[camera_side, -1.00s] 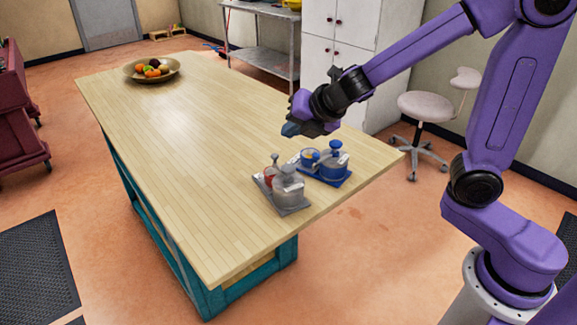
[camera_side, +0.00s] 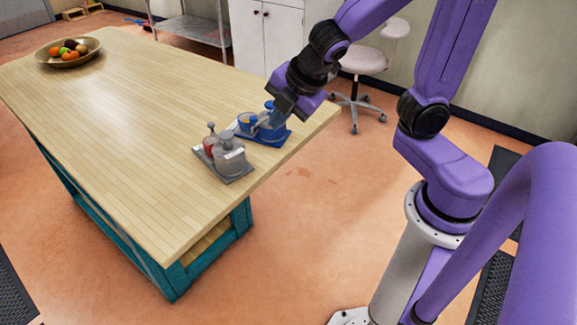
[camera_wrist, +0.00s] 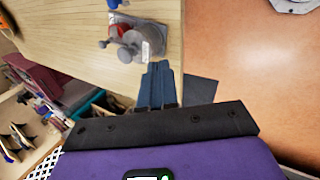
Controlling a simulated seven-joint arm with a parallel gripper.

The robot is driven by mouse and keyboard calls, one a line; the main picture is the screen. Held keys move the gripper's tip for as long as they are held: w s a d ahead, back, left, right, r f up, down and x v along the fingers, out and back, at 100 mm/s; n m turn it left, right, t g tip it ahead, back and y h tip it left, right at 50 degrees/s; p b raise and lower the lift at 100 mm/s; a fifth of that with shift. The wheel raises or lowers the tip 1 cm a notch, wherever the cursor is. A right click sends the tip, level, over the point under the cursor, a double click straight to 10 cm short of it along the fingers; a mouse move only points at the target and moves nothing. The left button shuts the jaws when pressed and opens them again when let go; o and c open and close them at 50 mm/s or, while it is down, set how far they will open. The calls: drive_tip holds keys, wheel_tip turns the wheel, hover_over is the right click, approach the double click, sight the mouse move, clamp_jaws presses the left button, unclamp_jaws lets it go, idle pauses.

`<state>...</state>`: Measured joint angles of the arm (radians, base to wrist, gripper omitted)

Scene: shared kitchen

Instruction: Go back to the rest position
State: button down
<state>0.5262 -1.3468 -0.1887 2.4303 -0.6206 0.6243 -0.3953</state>
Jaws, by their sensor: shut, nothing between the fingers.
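My gripper (camera_side: 289,104) is shut and empty, its fingers pointing down. In the side view it appears over the blue tray (camera_side: 262,135) with its blue pot and small cup, and hides part of the pot. In the wrist view the shut fingers (camera_wrist: 159,85) show near the table edge, below a grey pot (camera_wrist: 133,43). I cannot tell the exact height of my gripper above the table. No marker of the rest position shows.
A grey tray (camera_side: 238,177) with a grey pot and a red cup sits beside the blue tray on the wooden table (camera_side: 130,130). A fruit bowl (camera_side: 90,45) is at the far end. A stool (camera_side: 363,60) stands behind the arm. The table's middle is clear.

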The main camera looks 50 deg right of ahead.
drive_tip(key=s+d+f+m+g, duration=0.1)
drive_tip(key=s+m+g, duration=0.1)
drive_tip(key=s, duration=0.7)
drive_tip(key=s+d+f+m+g, duration=0.1)
drive_tip(key=s+m+g, duration=0.2)
drive_tip(key=s, duration=0.6)
drive_tip(key=shift+s+d+m+g, duration=0.15)
drive_tip(key=shift+d+m+g, duration=0.2)
drive_tip(key=shift+m, duration=0.45)
